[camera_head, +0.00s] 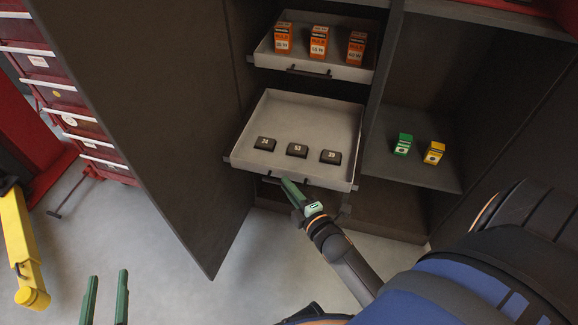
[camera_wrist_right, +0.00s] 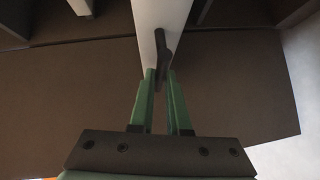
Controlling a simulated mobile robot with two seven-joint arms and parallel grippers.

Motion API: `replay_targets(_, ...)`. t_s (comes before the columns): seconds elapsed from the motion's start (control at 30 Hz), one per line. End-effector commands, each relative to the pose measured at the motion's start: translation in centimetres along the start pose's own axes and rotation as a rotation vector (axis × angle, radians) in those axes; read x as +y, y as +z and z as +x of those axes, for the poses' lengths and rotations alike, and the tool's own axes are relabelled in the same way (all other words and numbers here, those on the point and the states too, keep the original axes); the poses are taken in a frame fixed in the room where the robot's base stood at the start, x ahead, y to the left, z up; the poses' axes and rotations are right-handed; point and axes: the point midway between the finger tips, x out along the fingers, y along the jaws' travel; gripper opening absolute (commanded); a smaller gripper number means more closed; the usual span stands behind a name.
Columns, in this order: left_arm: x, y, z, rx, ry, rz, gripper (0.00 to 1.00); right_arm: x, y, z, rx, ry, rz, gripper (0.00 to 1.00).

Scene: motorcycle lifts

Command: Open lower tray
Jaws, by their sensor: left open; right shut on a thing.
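The lower tray (camera_head: 258,125) is a light grey drawer in the dark cabinet. It stands pulled out past the upper tray in the head view, with three black numbered blocks (camera_head: 297,150) in it. My right gripper (camera_head: 288,184) is at the middle of its front edge, shut on the dark handle. In the right wrist view the green fingers (camera_wrist_right: 164,85) stand on either side of the handle (camera_wrist_right: 161,48), beside the pale tray front (camera_wrist_right: 149,18). My left gripper (camera_head: 106,283) is open and empty at the bottom left, away from the cabinet.
The upper tray (camera_head: 345,72) holds three orange bulb boxes (camera_head: 318,42). A green box (camera_head: 403,144) and a yellow box (camera_head: 434,153) stand on the right shelf. The open cabinet door (camera_head: 150,110) is left of the trays. Bare floor lies below.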

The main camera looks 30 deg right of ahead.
Motion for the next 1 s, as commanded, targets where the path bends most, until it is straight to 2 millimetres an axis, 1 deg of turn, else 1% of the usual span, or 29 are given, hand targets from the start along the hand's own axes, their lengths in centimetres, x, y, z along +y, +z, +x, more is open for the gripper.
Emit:
replay_targets(0.3, 0.00, 0.08, -0.01, -0.002, 0.000, -0.001, 0.50, 0.03, -0.02, 0.03, 0.000, 0.001, 0.001, 0.00)
replay_targets(0.33, 0.00, 0.08, -0.01, -0.002, 0.000, -0.001, 0.50, 0.03, -0.02, 0.03, 0.000, 0.001, 0.001, 0.16)
replay_targets(0.5, 0.00, 0.08, -0.01, -0.002, 0.000, -0.001, 0.50, 0.03, 0.00, 0.03, 0.000, 0.001, 0.001, 0.35)
replay_targets(0.6, 0.00, 0.08, -0.01, -0.002, 0.000, -0.001, 0.50, 0.03, 0.01, 0.03, 0.000, 0.000, 0.000, 0.45)
replay_targets(1.0, 0.02, 0.09, -0.04, -0.010, 0.001, -0.005, 0.50, 0.17, 0.17, 0.07, 0.000, 0.000, -0.001, 0.45)
